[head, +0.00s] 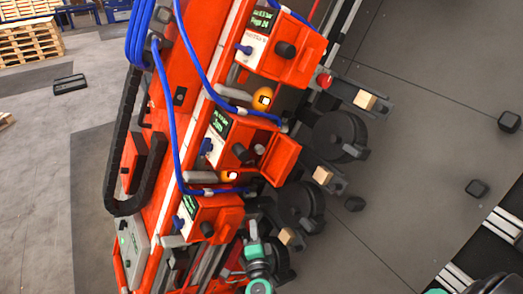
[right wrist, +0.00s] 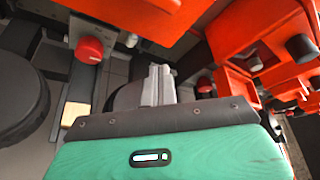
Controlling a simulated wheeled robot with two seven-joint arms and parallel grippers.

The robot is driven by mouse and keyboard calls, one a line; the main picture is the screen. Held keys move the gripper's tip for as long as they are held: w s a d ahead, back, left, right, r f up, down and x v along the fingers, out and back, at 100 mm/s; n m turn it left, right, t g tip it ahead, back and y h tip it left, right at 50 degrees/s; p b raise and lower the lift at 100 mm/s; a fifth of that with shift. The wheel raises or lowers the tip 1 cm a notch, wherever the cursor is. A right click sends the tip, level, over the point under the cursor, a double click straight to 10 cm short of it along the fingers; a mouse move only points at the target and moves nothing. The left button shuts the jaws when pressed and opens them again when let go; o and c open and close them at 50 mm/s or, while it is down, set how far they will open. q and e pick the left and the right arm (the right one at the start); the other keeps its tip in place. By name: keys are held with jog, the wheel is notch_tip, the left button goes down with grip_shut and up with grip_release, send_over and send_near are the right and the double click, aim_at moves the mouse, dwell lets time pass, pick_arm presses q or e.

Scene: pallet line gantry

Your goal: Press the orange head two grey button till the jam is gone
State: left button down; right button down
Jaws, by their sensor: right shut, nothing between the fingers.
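An orange machine carries several orange heads in a slanting row in the head view. The middle head (head: 228,150) has a small lit display (head: 219,124), a blue knob, a black knob (head: 240,152) and a grey button (head: 258,157). An orange flap (head: 280,158) stands out beside that button. The display text is too small to read surely. My right gripper (head: 252,226) is low in the head view, below the middle head and apart from its grey button. In the right wrist view its grey fingers (right wrist: 158,85) are together and empty. My left gripper is not in view.
Other heads stand above (head: 282,48) and below (head: 212,220) the middle one, with blue hoses looping between them. Black round reels (head: 340,135) and light wooden blocks (head: 365,100) stick out on the right. Orange housings (right wrist: 270,40) crowd the right wrist view.

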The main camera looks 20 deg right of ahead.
aim_at(259, 148)
jog(key=s+d+r+m+g+h, duration=0.1)
jog(key=s+d+r+m+h, duration=0.1)
jog(key=r+m, duration=0.5)
jog(key=s+d+r+m+g+h, duration=0.2)
jog(key=d+r+m+h, duration=0.2)
jog(key=r, duration=1)
jog(key=d+m, duration=0.1)
jog(key=m, duration=0.2)
jog(key=shift+s+r+m+g+p, duration=0.3)
jog(key=shift+s+r+m+p, duration=0.05)
jog(key=shift+s+m, duration=0.05)
jog(key=w+a+b, duration=0.1)
jog(key=w, duration=0.7)
jog(key=shift+w+a, duration=0.2)
jog(key=shift+w, duration=0.2)
jog(key=shift+w, duration=0.4)
